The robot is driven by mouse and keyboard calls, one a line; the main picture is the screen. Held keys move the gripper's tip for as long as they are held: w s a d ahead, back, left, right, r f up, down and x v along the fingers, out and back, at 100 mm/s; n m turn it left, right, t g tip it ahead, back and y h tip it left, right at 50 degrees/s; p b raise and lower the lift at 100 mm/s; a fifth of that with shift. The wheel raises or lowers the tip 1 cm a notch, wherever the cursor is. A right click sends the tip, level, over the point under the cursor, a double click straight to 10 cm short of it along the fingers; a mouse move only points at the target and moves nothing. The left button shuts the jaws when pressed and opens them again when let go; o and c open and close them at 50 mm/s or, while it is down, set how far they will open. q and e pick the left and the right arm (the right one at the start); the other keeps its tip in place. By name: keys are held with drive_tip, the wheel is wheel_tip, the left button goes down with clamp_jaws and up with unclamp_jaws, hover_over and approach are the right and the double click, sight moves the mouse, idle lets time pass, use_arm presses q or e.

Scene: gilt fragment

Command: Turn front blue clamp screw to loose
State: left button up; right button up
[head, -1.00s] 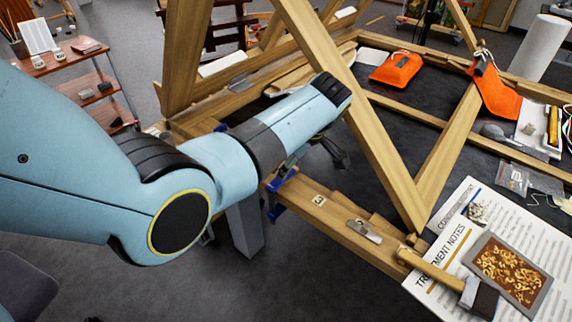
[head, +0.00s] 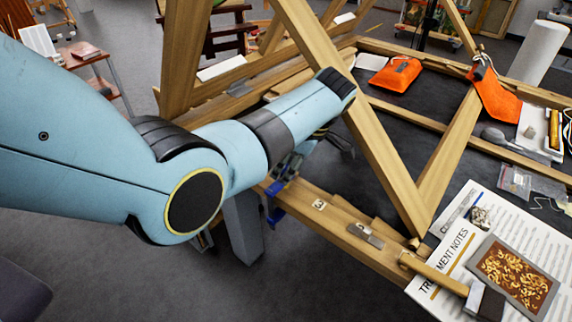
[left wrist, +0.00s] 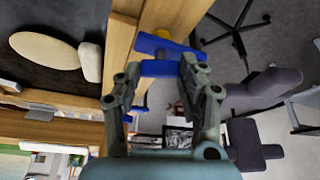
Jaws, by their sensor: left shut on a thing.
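The front blue clamp (head: 277,202) sits on the near wooden beam in the head view, partly hidden behind my left arm. In the left wrist view, its blue body (left wrist: 160,45) spans the beam edge. A blue part lies between the two fingers of my left gripper (left wrist: 160,70), which is shut on it. The gripper (head: 292,165) is mostly hidden by my arm in the head view. The clamp's screw cannot be told apart clearly. My right gripper is not in view.
Diagonal wooden braces (head: 345,105) rise close beside my left wrist. A hammer (head: 440,275), a metal plate on the beam (head: 366,235) and a notes sheet (head: 450,262) lie to the right. Orange pouches (head: 395,73) lie farther back. Open floor is at the lower left.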

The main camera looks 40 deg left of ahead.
use_arm(q)
drive_tip(key=o, duration=1.2)
drive_tip(key=shift+c, duration=0.2)
wheel_tip(320, 180, up, 10)
